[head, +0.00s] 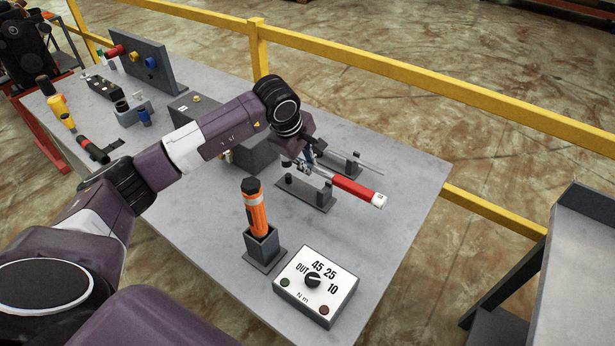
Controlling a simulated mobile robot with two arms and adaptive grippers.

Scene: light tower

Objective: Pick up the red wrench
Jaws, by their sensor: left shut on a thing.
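The red wrench (353,188) has a red sleeve, a white end at its right and a thin metal shaft toward the left. It lies over a dark grey holder (318,197) on the table, towards the right. My left gripper (305,161) reaches in from the left and is shut on the wrench's metal shaft, left of the red part. The fingers are small and partly hidden by my arm's wrist. I cannot tell whether the wrench is lifted clear of its holder. My right gripper is not in view.
An orange-handled tool (256,214) stands in a dark holder near the front. A white dial box (316,286) sits at the front edge. A second stand with a thin rod (352,163) lies just behind the wrench. A yellow rail (400,74) runs behind the table.

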